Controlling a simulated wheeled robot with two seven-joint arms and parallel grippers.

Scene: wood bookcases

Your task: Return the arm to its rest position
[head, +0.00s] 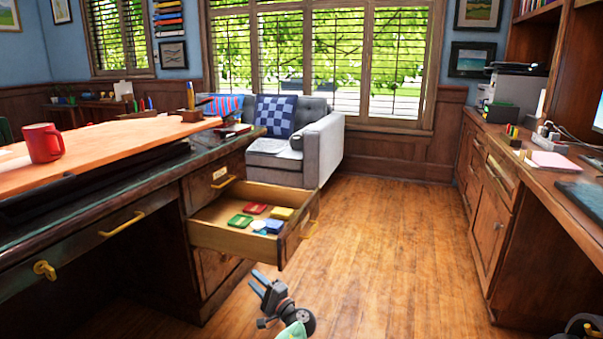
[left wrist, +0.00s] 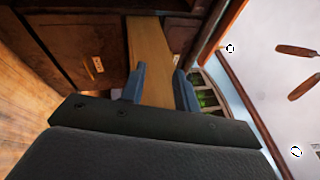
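My left gripper (head: 256,281) is low over the wood floor, in front of the open desk drawer and apart from it. In the left wrist view its two blue-grey fingers (left wrist: 159,88) stand apart with nothing held between them. A light wood panel, seemingly part of the drawer (left wrist: 148,55), shows behind the gap. The drawer (head: 235,240) is pulled out from the dark desk and holds red, green, yellow and blue small items.
The desk (head: 120,190) with a red mug (head: 42,143) is on the left. A wood cabinet counter (head: 500,205) runs along the right. A grey armchair (head: 318,150) stands by the window. The floor (head: 400,240) between desk and cabinets is clear.

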